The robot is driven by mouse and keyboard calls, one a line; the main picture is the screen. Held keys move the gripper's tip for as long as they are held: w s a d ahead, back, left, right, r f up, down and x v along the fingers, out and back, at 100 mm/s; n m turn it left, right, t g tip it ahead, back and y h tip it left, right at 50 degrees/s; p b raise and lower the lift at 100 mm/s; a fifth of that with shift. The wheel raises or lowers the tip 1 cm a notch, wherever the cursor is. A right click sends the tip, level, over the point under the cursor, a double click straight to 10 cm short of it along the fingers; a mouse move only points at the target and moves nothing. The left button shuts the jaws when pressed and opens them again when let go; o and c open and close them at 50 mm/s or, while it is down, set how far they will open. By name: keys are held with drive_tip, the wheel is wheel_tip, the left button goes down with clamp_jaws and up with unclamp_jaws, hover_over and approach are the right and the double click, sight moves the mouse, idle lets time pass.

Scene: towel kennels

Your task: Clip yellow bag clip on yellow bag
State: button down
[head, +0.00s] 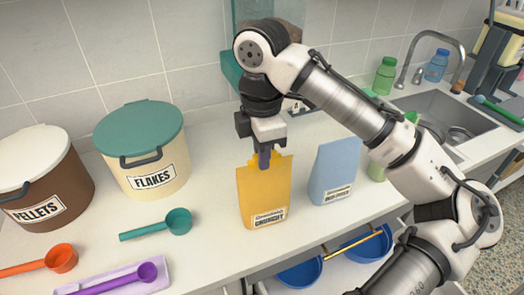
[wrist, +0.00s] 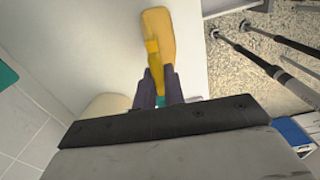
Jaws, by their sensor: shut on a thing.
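The yellow bag (head: 264,200) stands upright on the counter, its label facing the front. My gripper (head: 264,160) points down at the bag's top edge, fingers shut. In the wrist view my gripper (wrist: 158,80) has a bright yellow piece, the yellow bag clip (wrist: 152,50), between its fingers. The orange-yellow bag top (wrist: 160,22) shows right by the clip. Clip and bag overlap in both views and their colours nearly match. I cannot tell whether the clip is around the bag's top or only against it.
A blue bag (head: 334,170) stands close on the right. A teal scoop (head: 165,223) lies to the left, before the FLAKES bin (head: 145,150). The PELLETS bin (head: 50,185), an orange scoop (head: 58,260) and a purple scoop (head: 140,275) are further left. Blue bowls (head: 300,274) sit below the counter's edge.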

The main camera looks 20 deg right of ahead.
drive_tip(key=shift+f+p, duration=0.2)
drive_tip(key=shift+p, duration=0.1)
idle(0.5)
drive_tip(key=c, duration=0.9)
unclamp_jaws()
drive_tip(key=shift+r, duration=0.2)
drive_tip(key=shift+r+p, duration=2.35)
drive_tip(key=shift+p, duration=0.3)
